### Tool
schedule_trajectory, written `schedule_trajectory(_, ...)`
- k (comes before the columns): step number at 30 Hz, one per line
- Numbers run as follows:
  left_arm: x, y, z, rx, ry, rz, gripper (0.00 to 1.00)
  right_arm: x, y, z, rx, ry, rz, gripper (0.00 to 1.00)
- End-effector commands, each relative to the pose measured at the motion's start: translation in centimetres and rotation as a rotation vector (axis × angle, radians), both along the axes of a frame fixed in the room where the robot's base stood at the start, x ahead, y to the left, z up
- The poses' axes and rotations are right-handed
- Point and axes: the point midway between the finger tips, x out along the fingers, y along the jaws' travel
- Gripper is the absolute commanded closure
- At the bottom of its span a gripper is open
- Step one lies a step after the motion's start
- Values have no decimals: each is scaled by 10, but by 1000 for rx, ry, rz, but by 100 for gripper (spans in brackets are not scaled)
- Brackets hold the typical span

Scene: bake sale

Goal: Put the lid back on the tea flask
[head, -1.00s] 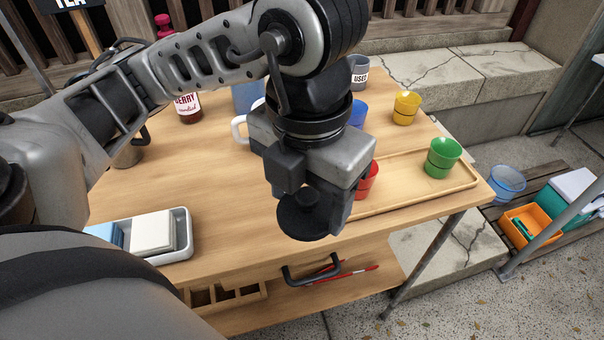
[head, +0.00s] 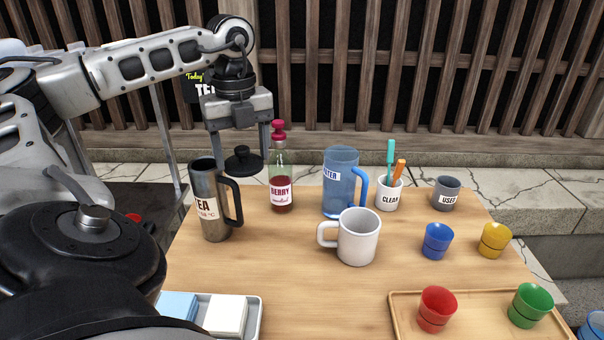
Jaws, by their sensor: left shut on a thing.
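The tea flask (head: 211,218) is a steel, upright cylinder with a black handle and a "TEA" label. It stands at the left of the table, and its dark top opening shows no lid on it. My left gripper (head: 241,153) is shut on the black round lid (head: 243,167), which has a small knob on top. In the head view the lid hangs a little above and to the right of the flask's rim, apart from it. Its exact depth relative to the flask is hard to tell. My right gripper is not in view.
Right of the flask stand a berry bottle (head: 281,180), a blue water jug (head: 341,185) and a white mug (head: 357,240). Several coloured cups stand at right, some on a wooden tray (head: 470,295). A napkin tray (head: 253,325) lies at front left. The table between is clear.

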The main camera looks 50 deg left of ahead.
Motion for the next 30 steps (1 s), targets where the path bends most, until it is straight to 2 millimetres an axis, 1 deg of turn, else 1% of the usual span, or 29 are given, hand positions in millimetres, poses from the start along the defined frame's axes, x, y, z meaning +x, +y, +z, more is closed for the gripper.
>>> schedule_trajectory(1,-9,21,13,3,-1,67,56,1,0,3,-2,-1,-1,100)
schedule_trajectory(3,-20,41,25,2,-1,135,56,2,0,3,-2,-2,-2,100)
schedule_trajectory(6,-32,62,39,0,1,206,56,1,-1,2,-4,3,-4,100)
schedule_trajectory(9,-41,75,49,0,1,250,56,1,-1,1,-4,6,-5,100)
schedule_trajectory(12,-45,81,53,-1,2,271,56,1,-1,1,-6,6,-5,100)
schedule_trajectory(17,-46,82,45,-1,1,276,56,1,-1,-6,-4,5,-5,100)
schedule_trajectory(30,-46,81,2,-1,4,274,56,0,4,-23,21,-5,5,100)
